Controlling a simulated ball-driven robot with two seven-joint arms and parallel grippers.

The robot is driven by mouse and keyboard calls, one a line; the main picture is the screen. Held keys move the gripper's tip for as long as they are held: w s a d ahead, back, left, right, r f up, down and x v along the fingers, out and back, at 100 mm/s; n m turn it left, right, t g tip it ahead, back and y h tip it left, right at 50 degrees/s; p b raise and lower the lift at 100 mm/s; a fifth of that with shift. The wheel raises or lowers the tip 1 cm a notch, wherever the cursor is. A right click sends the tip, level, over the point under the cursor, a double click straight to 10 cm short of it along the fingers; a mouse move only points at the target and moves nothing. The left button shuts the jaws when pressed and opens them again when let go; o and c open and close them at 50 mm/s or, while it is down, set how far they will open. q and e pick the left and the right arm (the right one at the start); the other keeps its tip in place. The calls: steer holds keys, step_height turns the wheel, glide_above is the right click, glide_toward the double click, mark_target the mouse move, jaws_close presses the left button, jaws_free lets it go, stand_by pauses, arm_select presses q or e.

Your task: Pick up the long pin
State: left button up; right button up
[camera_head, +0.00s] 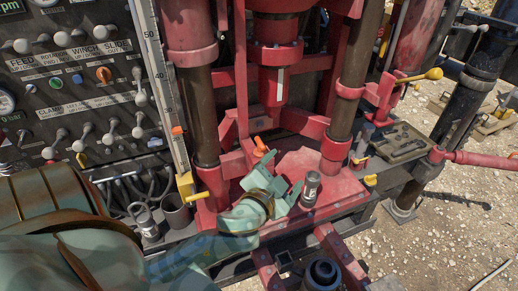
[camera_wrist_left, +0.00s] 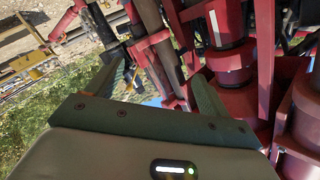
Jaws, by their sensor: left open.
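My left gripper (camera_head: 283,174) is open and empty above the red base plate (camera_head: 310,160), and in the left wrist view its two fingers (camera_wrist_left: 160,82) stand apart with nothing between them. A short metal cylinder (camera_head: 311,188) stands upright on the plate, just right of the fingers. A second metal cylinder with a ring on top (camera_head: 147,222) stands on the ledge at the left. Another grey upright piece (camera_head: 363,138) stands at the right, beside the tray. I cannot tell which of these is the long pin. My right gripper is out of view.
A black lever panel (camera_head: 70,90) fills the left. Red rig columns (camera_head: 198,100) rise behind my gripper. A dark cup (camera_head: 176,212) stands on the ledge. A tray of small dark parts (camera_head: 402,153) lies at the right, with a yellow-knobbed lever (camera_head: 432,74) above it. Gravel lies beyond.

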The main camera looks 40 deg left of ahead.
arm_select(q)
steer(key=w+d+r+m+t+h, duration=0.3)
steer(key=w+d+r+t+h, duration=0.15)
steer(key=r+h, duration=0.25)
steer(key=n+g+y, duration=0.2)
steer(key=n+g, duration=0.1)
steer(key=g, duration=1.4)
glide_toward(258, 142)
steer(key=b+x, duration=0.1)
steer(key=x, duration=0.1)
steer(key=b+x, duration=0.3)
steer(key=x, duration=0.1)
steer(key=shift+a+f+b, duration=0.25)
steer(key=shift+a+b, duration=0.05)
steer(key=shift+b, duration=0.1)
steer(key=shift+w+d+f+t+b, duration=0.15)
steer(key=shift+w+f+t+b, duration=0.1)
steer(key=shift+f+b, duration=0.2)
steer(key=f+b, duration=0.2)
steer(key=d+f+b, duration=0.1)
steer(key=shift+w+f+h, duration=0.3)
steer(key=shift+w, duration=0.05)
steer(key=shift+w+d+f+b, duration=0.1)
steer(key=shift+w+f+b, duration=0.15)
steer(key=shift+b, duration=0.2)
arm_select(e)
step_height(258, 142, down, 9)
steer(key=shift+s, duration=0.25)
